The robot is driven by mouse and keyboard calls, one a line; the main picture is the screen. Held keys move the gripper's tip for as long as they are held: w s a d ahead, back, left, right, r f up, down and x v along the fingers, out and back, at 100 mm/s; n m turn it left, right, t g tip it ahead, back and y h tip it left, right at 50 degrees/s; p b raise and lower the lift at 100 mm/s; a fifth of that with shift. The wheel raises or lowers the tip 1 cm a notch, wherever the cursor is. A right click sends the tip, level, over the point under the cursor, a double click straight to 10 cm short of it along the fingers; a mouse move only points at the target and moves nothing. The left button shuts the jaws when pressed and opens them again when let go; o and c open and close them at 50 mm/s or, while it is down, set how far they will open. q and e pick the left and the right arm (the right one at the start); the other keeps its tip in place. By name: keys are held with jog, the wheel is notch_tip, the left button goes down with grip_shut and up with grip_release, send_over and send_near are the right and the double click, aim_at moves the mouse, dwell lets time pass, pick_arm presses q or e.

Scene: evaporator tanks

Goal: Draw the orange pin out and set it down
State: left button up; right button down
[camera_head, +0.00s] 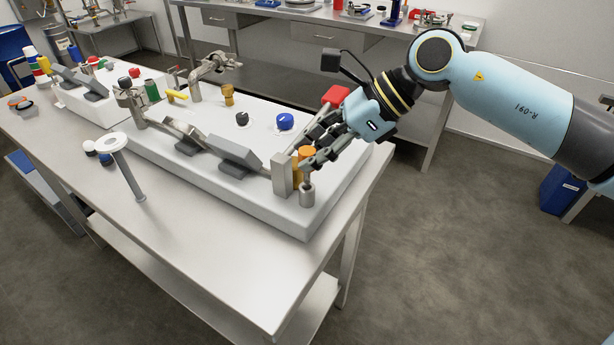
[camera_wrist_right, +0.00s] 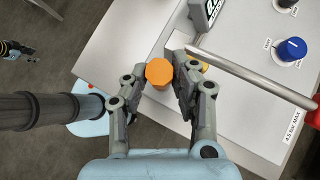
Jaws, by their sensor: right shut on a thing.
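The orange pin's knob (camera_head: 306,151) stands at the near right corner of the large pale panel (camera_head: 308,222). In the wrist view the orange knob (camera_wrist_right: 159,72) sits between the fingertips. My right gripper (camera_head: 309,160) is shut on it, and it also shows in the wrist view (camera_wrist_right: 160,84). Below the fingers a short steel shank meets a steel socket (camera_head: 307,196); I cannot tell how deep the pin sits. A small dark shape at the left edge of the wrist view looks like my left gripper (camera_wrist_right: 18,50); its jaws are too small to read.
A grey upright block (camera_head: 282,175) stands just left of the socket. A red knob (camera_head: 336,96) and a blue knob (camera_head: 285,121) are behind. A steel bar (camera_wrist_right: 250,76) crosses near the fingers. Bare bench (camera_head: 210,225) lies in front of the panel, with a round-topped stand (camera_head: 127,165).

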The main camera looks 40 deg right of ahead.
aim_at(314, 151)
jog(key=shift+r+p, duration=1.55)
jog(key=shift+r, duration=1.35)
jog(key=shift+f, duration=0.1)
